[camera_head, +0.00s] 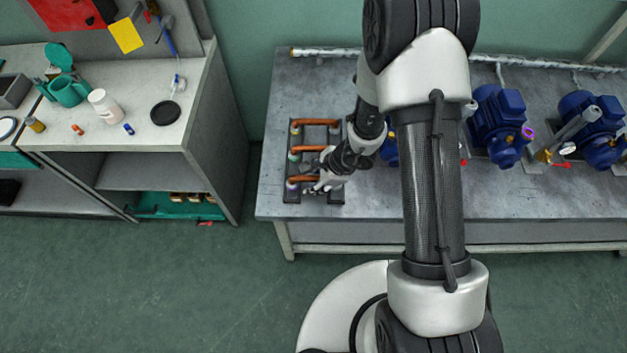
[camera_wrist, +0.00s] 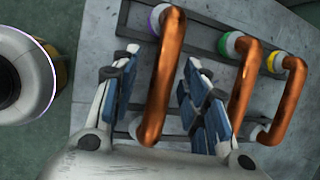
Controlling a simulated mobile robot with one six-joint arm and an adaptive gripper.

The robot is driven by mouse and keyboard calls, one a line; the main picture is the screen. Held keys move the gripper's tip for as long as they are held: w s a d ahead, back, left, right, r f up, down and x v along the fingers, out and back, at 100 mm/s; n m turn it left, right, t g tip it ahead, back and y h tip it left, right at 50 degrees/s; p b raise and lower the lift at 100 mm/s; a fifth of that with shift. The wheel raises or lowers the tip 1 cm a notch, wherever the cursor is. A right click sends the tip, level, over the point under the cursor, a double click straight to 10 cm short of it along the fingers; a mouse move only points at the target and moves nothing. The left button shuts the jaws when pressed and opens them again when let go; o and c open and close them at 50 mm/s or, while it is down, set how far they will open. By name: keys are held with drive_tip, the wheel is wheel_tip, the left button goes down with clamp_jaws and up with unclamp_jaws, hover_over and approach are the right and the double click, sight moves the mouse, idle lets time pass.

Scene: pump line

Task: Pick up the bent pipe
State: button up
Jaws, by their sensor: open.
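Several copper bent pipes lie in a dark rack (camera_head: 335,198) on the grey bench. In the wrist view, the bent pipe with a purple ring (camera_wrist: 165,90) runs between the two fingers of my gripper (camera_wrist: 160,62). The fingers are open, with a visible gap on each side of the pipe. A bent pipe with a green ring (camera_wrist: 245,85) and one with a yellow ring (camera_wrist: 288,100) lie to the right. In the head view, my gripper (camera_head: 318,184) is over the near end of the rack and partly hides the nearest pipe.
Blue pumps (camera_head: 497,125) stand on the bench (camera_head: 400,195) to the right. Green floor separates counter and bench.

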clamp_jaws()
idle(0.6)
